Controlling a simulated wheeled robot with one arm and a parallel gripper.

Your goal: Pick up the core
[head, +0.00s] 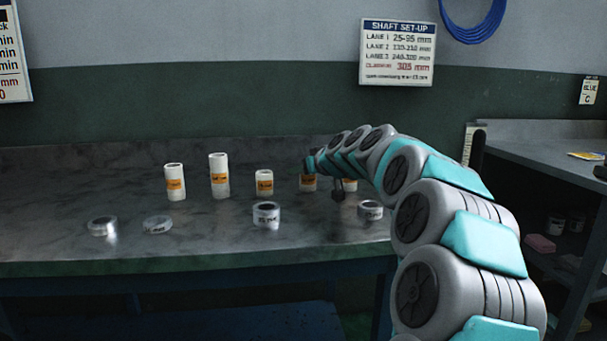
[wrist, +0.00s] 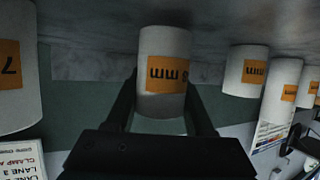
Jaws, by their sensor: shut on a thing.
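My gripper (wrist: 163,85) is shut on a white cylindrical core (wrist: 165,105) with an orange label, one finger on each side. The label is upside down in the wrist view and ends in "mm"; its number is not legible. In the head view my gripper (head: 338,191) is among the cores at the right end of the row, partly hidden by my arm. I cannot tell there which core is held, or whether it is clear of the bench. Other labelled cores (head: 175,182), (head: 219,176) and (head: 264,183) stand upright to the left.
Several short, clear film rolls, including one in the middle (head: 266,215) and one at the left (head: 102,227), sit nearer the front of the grey bench (head: 60,205). A shaft set-up sign (head: 397,52) hangs on the wall. The far left of the bench is clear.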

